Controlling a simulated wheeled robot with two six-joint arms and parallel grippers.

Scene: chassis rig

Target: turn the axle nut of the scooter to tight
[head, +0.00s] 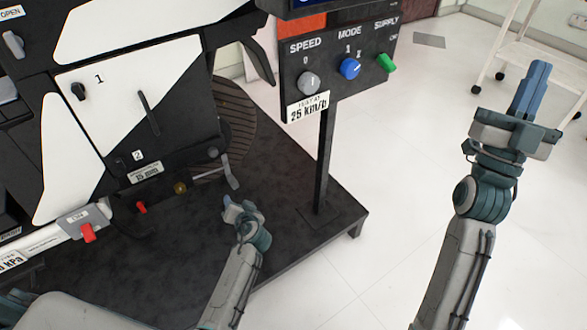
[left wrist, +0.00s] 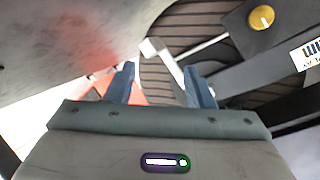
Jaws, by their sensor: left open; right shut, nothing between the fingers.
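The scooter rig is a black and white body at the left, with a "15 mm" label (head: 145,174) low on it. Near this label are a small brass-yellow round part (head: 180,188) and a grey lever (head: 229,172); I cannot tell which part is the axle nut. My left gripper (head: 243,212) is open just below the lever. In the left wrist view, a pale bent bar (left wrist: 165,62), apparently the lever, shows between the open fingers of this gripper (left wrist: 161,88), beyond their tips. My right gripper (head: 532,88) is shut and empty, far right over the floor.
A control panel (head: 338,62) with grey, blue and green knobs stands on a black post (head: 326,155).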

